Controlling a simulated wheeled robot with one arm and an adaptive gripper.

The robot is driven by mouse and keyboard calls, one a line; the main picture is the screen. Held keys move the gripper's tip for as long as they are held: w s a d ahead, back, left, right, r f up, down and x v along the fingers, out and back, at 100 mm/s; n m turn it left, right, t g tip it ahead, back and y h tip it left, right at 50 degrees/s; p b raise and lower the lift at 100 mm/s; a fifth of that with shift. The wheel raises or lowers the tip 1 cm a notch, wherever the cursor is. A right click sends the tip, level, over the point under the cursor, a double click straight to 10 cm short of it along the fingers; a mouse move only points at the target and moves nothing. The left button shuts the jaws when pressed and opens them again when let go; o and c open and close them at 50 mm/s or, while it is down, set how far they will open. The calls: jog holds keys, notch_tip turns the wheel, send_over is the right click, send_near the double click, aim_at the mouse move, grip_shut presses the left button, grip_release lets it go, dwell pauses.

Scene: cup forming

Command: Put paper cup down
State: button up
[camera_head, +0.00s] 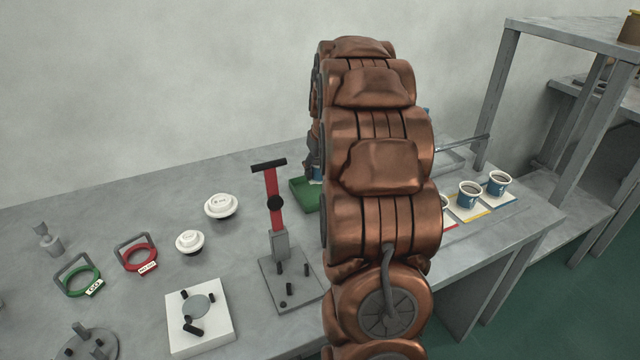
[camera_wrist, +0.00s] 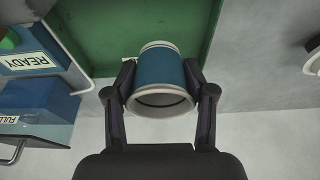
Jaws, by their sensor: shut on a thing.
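The paper cup (camera_wrist: 160,78) is blue with pale bands and shows between my fingers in the wrist view. My gripper (camera_wrist: 160,92) is shut on its sides. Behind the cup in that view is a green tray (camera_wrist: 90,30). In the head view the green tray (camera_head: 304,194) lies on the grey table, partly hidden by my arm. A small blue part of the cup (camera_head: 317,174) shows at my gripper over the tray. I cannot tell whether the cup touches the tray.
A blue box with a READY label (camera_wrist: 28,60) is left in the wrist view. A red-handled press (camera_head: 275,200) stands left of my arm. White lids (camera_head: 221,206), ring tools (camera_head: 138,256) and a white fixture (camera_head: 200,318) lie farther left. Filled cups (camera_head: 469,194) stand on cards at right.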

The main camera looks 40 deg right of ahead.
aim_at(319, 195)
jog(key=shift+f, duration=2.45)
jog(key=shift+f, duration=0.15)
jog(key=o, duration=0.9)
jog(key=v, duration=1.2)
